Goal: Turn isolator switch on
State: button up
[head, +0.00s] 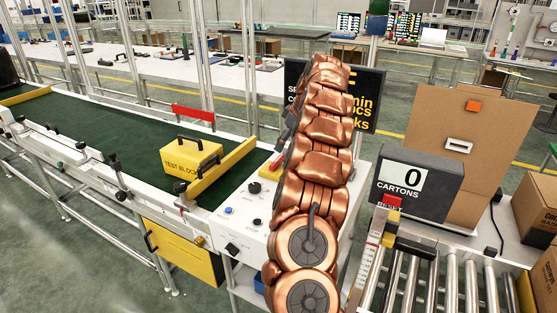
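A white control panel (240,225) stands at the end of the green conveyor, left of my arm. It carries a blue button (228,210), a small black knob (257,222) and a larger black rotary switch (232,248) on its front face. A red and yellow control (270,171) sits at the panel's back edge. No label is readable, so I cannot tell which one is the isolator switch. My gripper (279,158) shows only as a dark grey part beside my copper arm, above the red and yellow control. My arm hides most of it; whether it touches anything is unclear.
A yellow test block (190,158) with a black handle lies on the green belt (110,135), beside a yellow bar (222,170). A cartons counter (415,183) reading 0 and a roller conveyor (430,280) stand right of my arm. A dark sign is partly hidden behind my arm.

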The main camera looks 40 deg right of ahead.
aim_at(277, 160)
jog(key=shift+p+x, duration=0.7)
jog(key=shift+x, duration=3.2)
jog(key=shift+d, duration=0.1)
jog(key=shift+c, duration=0.4)
jog(key=c, duration=0.7)
